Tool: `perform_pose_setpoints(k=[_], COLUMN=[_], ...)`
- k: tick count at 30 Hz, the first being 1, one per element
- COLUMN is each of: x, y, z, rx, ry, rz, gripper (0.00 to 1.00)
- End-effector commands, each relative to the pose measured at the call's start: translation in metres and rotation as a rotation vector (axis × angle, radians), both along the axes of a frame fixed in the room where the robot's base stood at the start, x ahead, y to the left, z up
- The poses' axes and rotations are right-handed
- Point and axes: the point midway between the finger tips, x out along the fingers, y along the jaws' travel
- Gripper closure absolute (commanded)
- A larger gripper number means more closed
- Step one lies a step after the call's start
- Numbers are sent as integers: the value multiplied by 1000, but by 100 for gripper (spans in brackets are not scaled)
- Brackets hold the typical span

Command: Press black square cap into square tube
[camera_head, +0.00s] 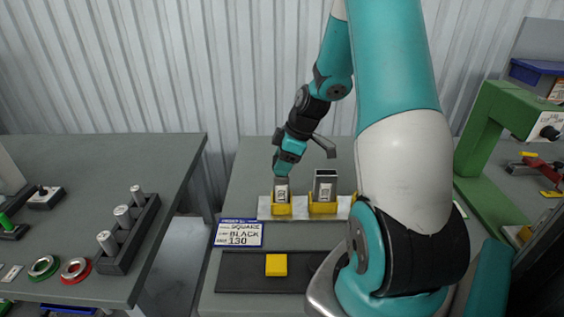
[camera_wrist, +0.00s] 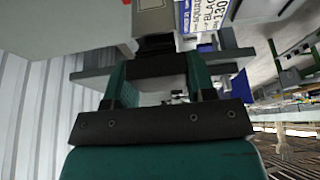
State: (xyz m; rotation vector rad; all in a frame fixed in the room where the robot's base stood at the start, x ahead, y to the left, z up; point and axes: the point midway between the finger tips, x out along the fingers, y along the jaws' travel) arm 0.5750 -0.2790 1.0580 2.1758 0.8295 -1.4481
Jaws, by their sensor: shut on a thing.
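Two upright grey square tubes stand in yellow holders on a metal plate. The left tube (camera_head: 282,191) is directly below my gripper (camera_head: 281,179). The right tube (camera_head: 325,187) has a dark, open-looking square top. In the wrist view, my gripper (camera_wrist: 155,52) is shut on a dark piece, seemingly the black square cap (camera_wrist: 155,42). This lies against the end of the grey left tube (camera_wrist: 155,18). The cap is hidden by the gripper in the head view. I cannot tell how far it sits in the tube.
A sign (camera_head: 238,233) reads SQUARE, BLACK, 130. A yellow block (camera_head: 276,265) lies on a dark strip (camera_head: 235,272) in front. A left table (camera_head: 90,180) holds a rack of cylinders (camera_head: 125,245). A green frame (camera_head: 490,135) stands at right. My arm hides part of the table.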

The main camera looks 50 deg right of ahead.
Motion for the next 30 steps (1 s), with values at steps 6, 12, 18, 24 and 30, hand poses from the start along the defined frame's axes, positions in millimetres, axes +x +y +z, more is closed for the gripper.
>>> perform_pose_setpoints(k=[6,12,18,24,30], x=[0,0,0,0,0], y=[0,0,0,0,0], z=[0,-3,-8,-13,-12], rx=[0,0,0,0,0], ry=[0,0,0,0,0], rz=[0,0,0,0,0], gripper=[72,72,72,72,20])
